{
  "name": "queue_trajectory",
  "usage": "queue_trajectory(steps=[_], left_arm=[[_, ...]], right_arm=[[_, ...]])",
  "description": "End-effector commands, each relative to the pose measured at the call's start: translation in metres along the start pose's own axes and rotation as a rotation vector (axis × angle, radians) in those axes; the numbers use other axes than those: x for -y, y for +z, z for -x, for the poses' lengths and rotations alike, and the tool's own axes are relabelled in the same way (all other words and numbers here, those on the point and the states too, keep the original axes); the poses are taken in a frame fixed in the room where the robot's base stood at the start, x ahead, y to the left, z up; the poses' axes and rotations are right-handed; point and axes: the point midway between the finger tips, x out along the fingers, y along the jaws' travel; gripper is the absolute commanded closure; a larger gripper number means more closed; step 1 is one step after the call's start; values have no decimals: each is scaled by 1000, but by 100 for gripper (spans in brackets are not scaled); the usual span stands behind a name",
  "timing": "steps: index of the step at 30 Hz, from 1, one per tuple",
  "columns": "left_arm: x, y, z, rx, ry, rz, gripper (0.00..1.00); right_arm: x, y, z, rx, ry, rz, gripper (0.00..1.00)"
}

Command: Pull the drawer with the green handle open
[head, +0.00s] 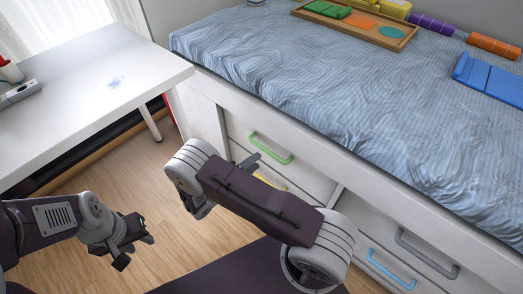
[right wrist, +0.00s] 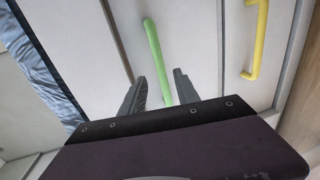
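The green handle (head: 271,149) is a bar on the upper white drawer (head: 297,168) under the bed. The drawer front looks flush with the bed frame. In the right wrist view the green handle (right wrist: 154,52) runs down between the two fingers of my right gripper (right wrist: 160,90). Those fingers are apart, one on each side of the bar, and contact cannot be seen. In the head view my right arm mostly hides that gripper, with a fingertip showing near the handle. My left gripper (head: 136,247) is open and empty above the floor at lower left.
A yellow handle (head: 270,182) sits on the drawer below, also in the right wrist view (right wrist: 256,40). Grey (head: 427,253) and blue handles (head: 391,270) are further right. A white desk (head: 90,80) stands left. The bed (head: 300,70) carries toys. Wooden floor between is clear.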

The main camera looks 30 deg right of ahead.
Motion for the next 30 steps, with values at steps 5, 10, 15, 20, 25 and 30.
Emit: queue_trajectory(steps=[5,10,15,20,25,30], left_arm=[[0,2,-17,0,0,0,64],[1,3,-30,0,0,0,64],[1,4,-35,0,0,0,64],[1,4,-35,0,0,0,64],[1,4,-35,0,0,0,64],[1,4,-35,0,0,0,64]], right_arm=[[5,2,-34,7,-2,-2,62],[4,2,-68,7,-3,-2,62],[2,1,-85,4,-3,0,62],[0,1,-88,2,-4,1,62],[0,1,-88,2,-4,1,76],[0,1,-88,3,-4,1,100]])
